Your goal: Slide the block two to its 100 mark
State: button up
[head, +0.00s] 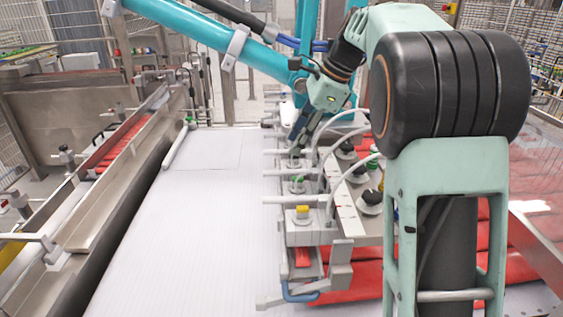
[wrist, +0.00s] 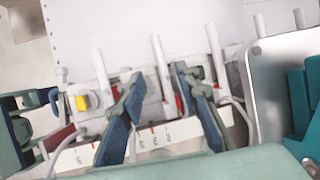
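My gripper (head: 297,143) is over the row of sliding blocks on the vacuum picker. In the wrist view its two blue-padded fingers (wrist: 158,78) are spread apart. Between them show a pale rod (wrist: 159,58) and part of its block; I cannot tell if either finger touches it. The block with a yellow knob (head: 302,211) is nearest in the head view; its yellow knob also shows in the wrist view (wrist: 82,103). The block with a green knob (head: 297,181) is behind it. No number is readable, so I cannot tell which is block two. A white scale rail (wrist: 150,140) carries red marks.
Pale hoses (head: 332,165) and dark suction cups (head: 369,200) crowd the right side of the blocks. A teal arm (head: 190,22) crosses above. The white ribbed surface (head: 190,240) at left is bare. A steel-framed channel (head: 110,190) runs along its left edge.

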aim_at(281, 171)
jog(key=x, duration=1)
jog(key=shift+s, duration=0.1)
grip_shut()
